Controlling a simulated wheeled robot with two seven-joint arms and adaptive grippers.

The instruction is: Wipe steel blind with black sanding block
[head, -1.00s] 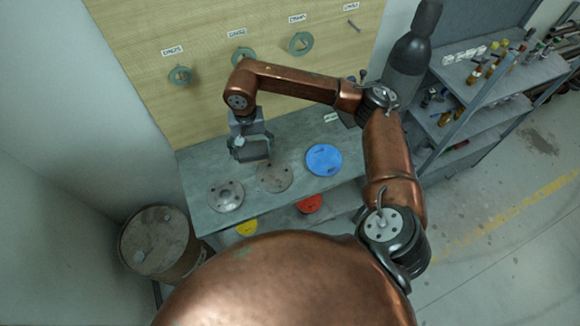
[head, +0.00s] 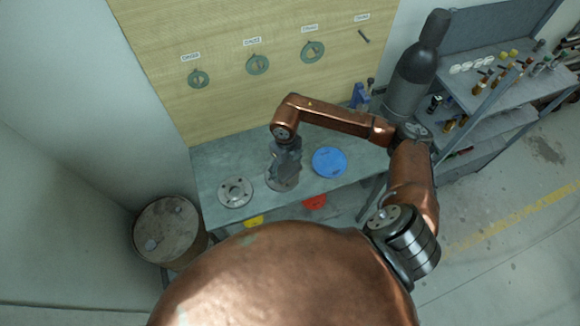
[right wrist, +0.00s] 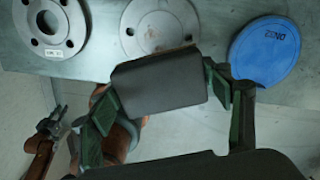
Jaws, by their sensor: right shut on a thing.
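The steel blind (right wrist: 158,22) is a round grey plate with brownish stains, lying flat on the workbench between a holed flange and a blue disc. In the head view my right gripper (head: 284,174) is over it and hides much of it. In the right wrist view the black sanding block (right wrist: 158,82) is clamped between the green-padded fingers of the right gripper, and it overlaps the near edge of the blind in the picture. I cannot tell whether block and blind touch.
The steel flange (head: 235,192) lies to the left on the workbench (head: 222,160), and the blue disc (head: 329,161) to the right. A rusty drum (head: 168,230) stands at the left. A dark gas cylinder (head: 408,80) and shelving are at the right. Gaskets hang on the board behind.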

